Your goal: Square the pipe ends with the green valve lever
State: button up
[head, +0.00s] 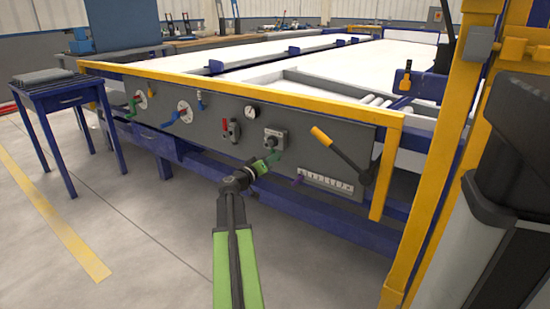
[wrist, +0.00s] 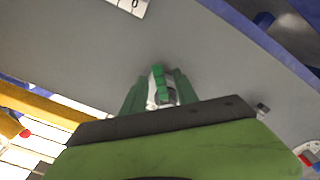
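The green valve lever (head: 132,104) sits by a white disc on the far left of the grey panel (head: 345,140) in the head view. My gripper (head: 273,158) is well to its right, in front of the panel and just below a grey knob box (head: 275,140). In the wrist view, the dark green fingers of my gripper (wrist: 160,80) stand apart. A brighter green piece shows between them; I cannot tell what it is or whether the fingers touch it. The green lever on the left cannot be made out in the wrist view.
A red lever (head: 185,112), a blue lever (head: 201,100), a gauge (head: 251,112) and a black lever with an orange grip (head: 340,152) are on the panel. A yellow rail (head: 230,90) runs above. A blue side table (head: 68,97) stands left. The floor in front is clear.

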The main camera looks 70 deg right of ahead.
jog(key=shift+x, duration=1.15)
jog(key=shift+c, duration=0.3)
grip_shut()
